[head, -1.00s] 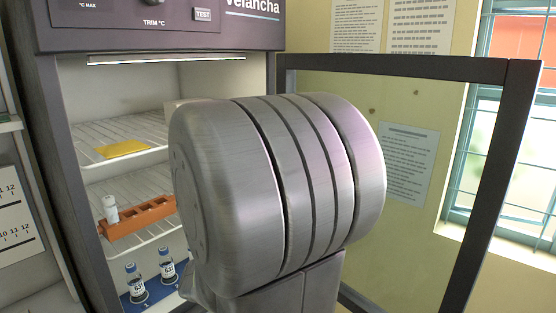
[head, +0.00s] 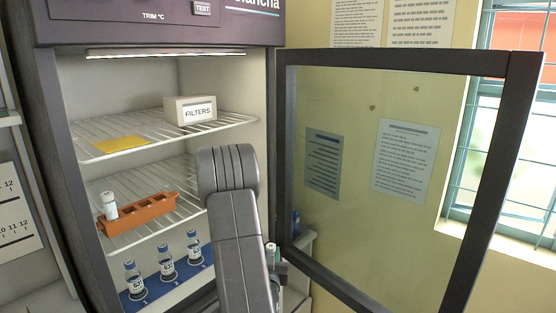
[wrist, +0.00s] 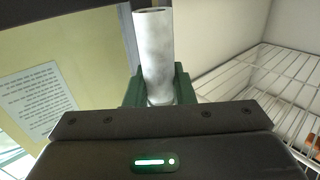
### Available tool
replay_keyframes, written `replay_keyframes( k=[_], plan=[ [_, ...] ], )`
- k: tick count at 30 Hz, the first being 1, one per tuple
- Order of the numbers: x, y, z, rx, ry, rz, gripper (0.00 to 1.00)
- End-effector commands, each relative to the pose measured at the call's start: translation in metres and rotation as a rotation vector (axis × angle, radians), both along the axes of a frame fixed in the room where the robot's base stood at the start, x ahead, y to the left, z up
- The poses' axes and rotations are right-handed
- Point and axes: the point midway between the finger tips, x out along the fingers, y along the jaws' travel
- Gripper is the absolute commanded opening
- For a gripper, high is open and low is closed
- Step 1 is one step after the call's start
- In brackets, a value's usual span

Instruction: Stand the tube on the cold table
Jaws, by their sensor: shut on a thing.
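In the wrist view my gripper (wrist: 157,92) is shut on a pale, whitish tube (wrist: 154,45), with green fingers on both sides of it. The tube stands out beyond the fingers, and its lower end is hidden. In the head view my arm covers the middle, and my gripper (head: 278,268) is small and partly hidden behind it. A small pale-topped piece beside it may be the tube; I cannot tell. I cannot pick out a cold table for certain.
The open incubator has a FILTERS box (head: 190,110), a yellow card (head: 121,145), an orange rack (head: 140,213) with a white-capped tube (head: 109,206), and several vials (head: 166,263) on a blue numbered strip (head: 190,279). Its glass door (head: 400,230) stands open at right.

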Motion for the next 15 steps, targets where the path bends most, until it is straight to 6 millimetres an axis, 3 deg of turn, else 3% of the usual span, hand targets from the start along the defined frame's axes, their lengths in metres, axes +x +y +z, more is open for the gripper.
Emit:
replay_keyframes(
  k=[1, 6, 15],
  plan=[
    [0.001, -0.004, -0.016, -0.003, 0.007, 0.002, 0.00],
    [0.001, -0.012, -0.054, -0.002, 0.007, 0.024, 0.00],
    [-0.005, -0.020, -0.096, 0.000, 0.002, 0.057, 0.00]
  ],
)
